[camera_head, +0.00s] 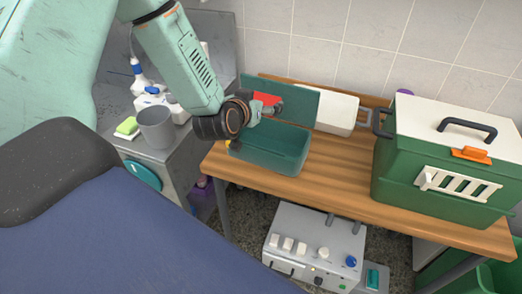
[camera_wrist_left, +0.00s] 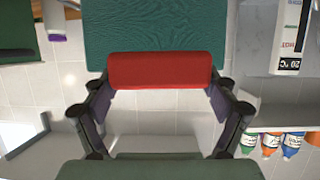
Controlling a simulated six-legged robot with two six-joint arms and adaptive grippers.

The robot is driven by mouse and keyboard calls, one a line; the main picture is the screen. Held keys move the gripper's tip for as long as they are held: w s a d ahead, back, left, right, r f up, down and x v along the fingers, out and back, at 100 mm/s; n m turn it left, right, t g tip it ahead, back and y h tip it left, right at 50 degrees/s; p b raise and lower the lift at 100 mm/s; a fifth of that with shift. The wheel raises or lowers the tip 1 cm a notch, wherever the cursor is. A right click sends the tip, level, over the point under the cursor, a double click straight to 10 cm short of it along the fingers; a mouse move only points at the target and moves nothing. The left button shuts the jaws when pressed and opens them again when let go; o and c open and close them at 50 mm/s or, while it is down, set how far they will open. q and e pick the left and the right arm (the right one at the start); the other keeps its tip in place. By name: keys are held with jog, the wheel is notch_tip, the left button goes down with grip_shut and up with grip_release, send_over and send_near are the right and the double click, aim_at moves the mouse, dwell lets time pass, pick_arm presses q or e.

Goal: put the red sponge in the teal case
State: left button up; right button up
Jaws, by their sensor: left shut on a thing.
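The red sponge (camera_head: 266,98) is held by my left gripper (camera_head: 271,108) above the teal case (camera_head: 270,150). In the left wrist view the red sponge (camera_wrist_left: 160,70) spans between the two fingers. The teal case stands open on the wooden table, with its lid (camera_head: 298,104) raised at the back. The part of its inside that shows looks empty; my arm hides its left end. The sponge shows in front of the lid; I cannot tell if they touch. My right gripper is not in view.
A green carrier (camera_head: 430,170) with a white top stands at the right of the wooden table (camera_head: 340,185). A white box (camera_head: 337,114) lies behind the case. Bare table lies between case and carrier.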

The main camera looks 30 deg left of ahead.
pick_arm(q)
notch_tip(320, 180, down, 11)
jog(key=d+b, duration=0.1)
jog(key=b, duration=0.1)
jog(key=shift+f, duration=0.15)
jog(key=o, duration=0.5)
jog(key=shift+w, duration=0.1)
jog(key=shift+o, duration=0.8)
jog(key=shift+a, duration=0.15)
